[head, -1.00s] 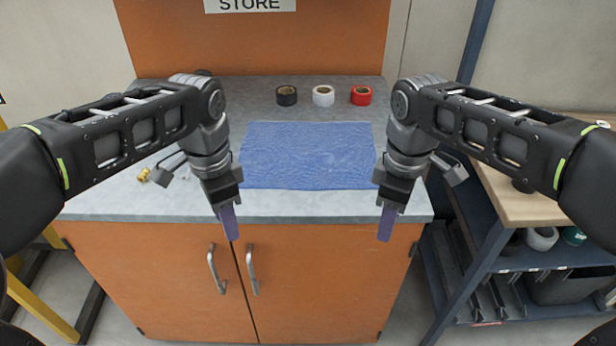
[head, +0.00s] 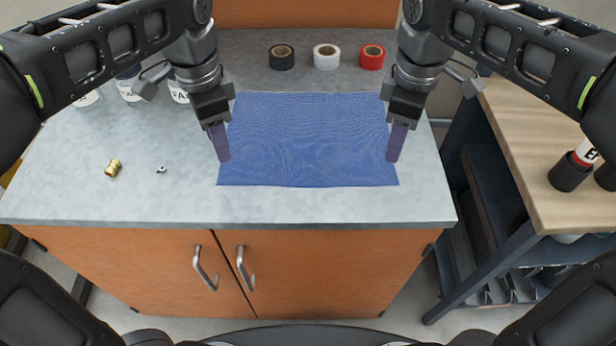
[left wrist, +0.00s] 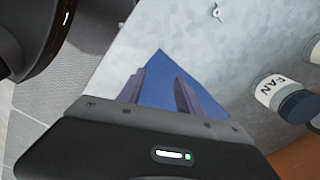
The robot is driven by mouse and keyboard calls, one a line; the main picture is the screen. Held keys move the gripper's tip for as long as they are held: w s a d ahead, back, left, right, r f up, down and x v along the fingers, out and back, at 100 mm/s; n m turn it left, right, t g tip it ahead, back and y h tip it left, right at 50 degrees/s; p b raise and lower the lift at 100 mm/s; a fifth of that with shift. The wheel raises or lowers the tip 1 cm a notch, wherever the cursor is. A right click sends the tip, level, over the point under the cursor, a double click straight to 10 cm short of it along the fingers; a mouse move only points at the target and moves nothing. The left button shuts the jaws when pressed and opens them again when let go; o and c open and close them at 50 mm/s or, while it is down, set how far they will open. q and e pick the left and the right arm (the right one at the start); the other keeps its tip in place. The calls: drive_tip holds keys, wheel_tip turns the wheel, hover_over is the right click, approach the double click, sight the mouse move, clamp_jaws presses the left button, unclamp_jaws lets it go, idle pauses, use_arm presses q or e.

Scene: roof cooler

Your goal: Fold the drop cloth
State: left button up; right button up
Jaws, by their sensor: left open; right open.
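The blue drop cloth (head: 308,145) lies flat and spread out on the grey cabinet top, a wide rectangle near the front edge. A corner of the cloth (left wrist: 160,65) also shows in the left wrist view, between the fingers. My left gripper (head: 220,145) is open and empty above the cloth's left edge; its fingers (left wrist: 167,85) show apart in the left wrist view. My right gripper (head: 396,143) is open and empty above the cloth's right edge. Each gripper hides a little of the cloth's side edge. Whether the fingertips touch the cloth I cannot tell.
Black (head: 282,57), white (head: 327,57) and red (head: 372,57) tape rolls stand behind the cloth. A brass fitting (head: 113,168) and a small metal piece (head: 161,169) lie left. Labelled jars (head: 130,88) stand back left. A wooden bench (head: 540,150) is at right. The cabinet top (head: 75,200) is clear front left.

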sight(229, 177)
drive_tip(key=shift+f, duration=0.1)
use_arm(q)
drive_tip(key=shift+f, duration=4.05)
use_arm(e)
drive_tip(key=shift+f, duration=3.95)
use_arm(q)
drive_tip(key=shift+f, duration=0.2)
use_arm(e)
drive_tip(key=shift+f, duration=0.2)
use_arm(q)
drive_tip(key=shift+r, duration=0.1)
drive_tip(key=shift+c, duration=0.4)
use_arm(e)
drive_tip(key=shift+c, duration=0.4)
use_arm(q)
drive_tip(key=shift+c, duration=0.8)
use_arm(e)
drive_tip(key=shift+c, duration=0.8)
use_arm(q)
clamp_jaws()
use_arm(e)
clamp_jaws()
drive_tip(key=shift+r, duration=0.15)
